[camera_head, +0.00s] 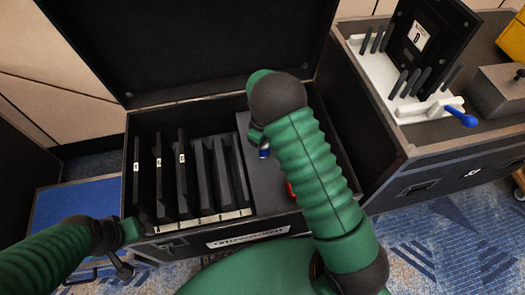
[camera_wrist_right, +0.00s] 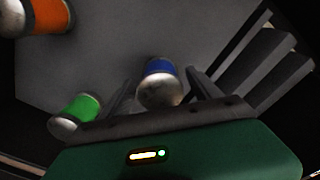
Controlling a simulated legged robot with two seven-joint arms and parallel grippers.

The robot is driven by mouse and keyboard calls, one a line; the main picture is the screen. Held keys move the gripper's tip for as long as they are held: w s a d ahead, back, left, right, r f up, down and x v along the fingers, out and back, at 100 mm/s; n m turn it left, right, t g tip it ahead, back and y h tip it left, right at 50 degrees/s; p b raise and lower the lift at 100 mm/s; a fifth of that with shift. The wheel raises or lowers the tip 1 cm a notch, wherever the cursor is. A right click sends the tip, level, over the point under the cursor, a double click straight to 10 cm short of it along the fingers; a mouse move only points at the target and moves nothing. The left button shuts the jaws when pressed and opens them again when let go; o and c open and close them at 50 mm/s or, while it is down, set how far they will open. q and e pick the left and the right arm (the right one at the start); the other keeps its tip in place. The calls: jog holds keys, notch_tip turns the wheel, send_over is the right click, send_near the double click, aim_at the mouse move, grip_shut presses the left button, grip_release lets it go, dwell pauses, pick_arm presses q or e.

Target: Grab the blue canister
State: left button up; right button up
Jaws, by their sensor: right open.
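The blue canister (camera_wrist_right: 160,70), with a blue band and metallic ends, stands between the two dark fingers of my right gripper (camera_wrist_right: 159,78) in the wrist view. The fingers are open, with a gap visible on each side of it. In the head view only a small part of the blue canister (camera_head: 264,152) shows beside my right arm, which hides most of the gripper. My left gripper (camera_head: 124,250) is at the lower left, outside the case, and its jaws are not clear.
A green canister (camera_wrist_right: 76,112) and an orange canister (camera_wrist_right: 42,14) are nearby in the wrist view. A red thing (camera_head: 291,192) shows beside my arm. The open black case (camera_head: 185,112) has several upright dark panels (camera_head: 183,175) on its left. Another case (camera_head: 430,150) stands right.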

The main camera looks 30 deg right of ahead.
jog(key=shift+f, duration=0.6)
jog(key=shift+r, duration=0.2)
jog(key=c, duration=1.5)
